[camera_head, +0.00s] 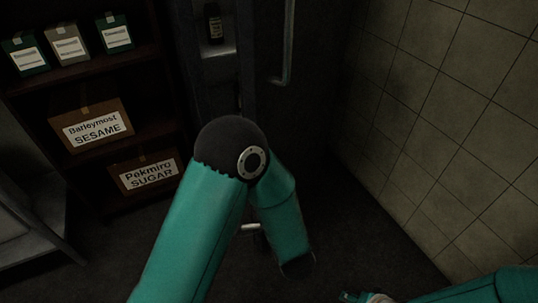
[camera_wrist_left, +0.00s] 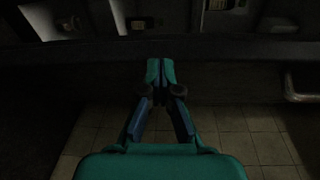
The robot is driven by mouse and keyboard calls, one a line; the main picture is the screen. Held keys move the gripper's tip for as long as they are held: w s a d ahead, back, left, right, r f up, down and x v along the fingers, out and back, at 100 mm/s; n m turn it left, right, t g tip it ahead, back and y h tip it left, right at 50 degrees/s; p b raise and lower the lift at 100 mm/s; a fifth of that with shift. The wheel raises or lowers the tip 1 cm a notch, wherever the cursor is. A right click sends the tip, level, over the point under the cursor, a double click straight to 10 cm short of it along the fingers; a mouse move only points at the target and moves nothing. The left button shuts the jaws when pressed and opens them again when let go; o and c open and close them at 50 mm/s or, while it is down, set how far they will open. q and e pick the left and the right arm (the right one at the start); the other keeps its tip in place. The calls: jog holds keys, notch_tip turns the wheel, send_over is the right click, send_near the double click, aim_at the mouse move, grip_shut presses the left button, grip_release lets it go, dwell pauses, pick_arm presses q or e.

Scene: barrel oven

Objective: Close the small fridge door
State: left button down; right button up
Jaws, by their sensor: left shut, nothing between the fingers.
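The dark fridge stands at the back in the head view. Its door (camera_head: 310,90) stands open, with a vertical metal handle (camera_head: 287,45) on it. To the left of the door, pale inner shelving (camera_head: 215,68) shows with a dark bottle (camera_head: 214,24). My left arm bends in front of the fridge and hides its lower part. My left gripper (camera_wrist_left: 160,72) is shut and empty in the left wrist view, its tips near a long dark edge (camera_wrist_left: 215,50). A handle (camera_wrist_left: 300,92) shows at the right there. My right gripper (camera_head: 366,297) is only partly seen at the bottom edge.
A tiled wall (camera_head: 455,120) bounds the right side. Dark floor (camera_head: 350,225) between my arms and the wall is clear.

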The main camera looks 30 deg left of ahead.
pick_arm(q)
jog(key=d+r+t+h+b, duration=0.1)
jog(key=d+r+t+h, duration=0.15)
jog(key=d, duration=0.55)
jog(key=s+a+r+b+x, duration=0.1)
jog(key=a+b+x, duration=0.1)
jog(key=x, duration=1)
jog(key=shift+a+r+m+y, duration=0.25)
jog(key=shift+r+m+y, duration=0.05)
jog(key=shift+m+y, duration=0.15)
pick_arm(e)
jog(key=s+d+f+m+g, duration=0.1)
jog(key=s+d+f+g, duration=0.1)
jog(key=s+d+f, duration=0.3)
jog(key=shift+s+d+f+m+g, duration=0.35)
jog(key=shift+s+f, duration=1.25)
jog(key=shift+f, duration=1.25)
pick_arm(q)
jog(key=shift+a+t, duration=0.15)
jog(key=shift+t, duration=0.1)
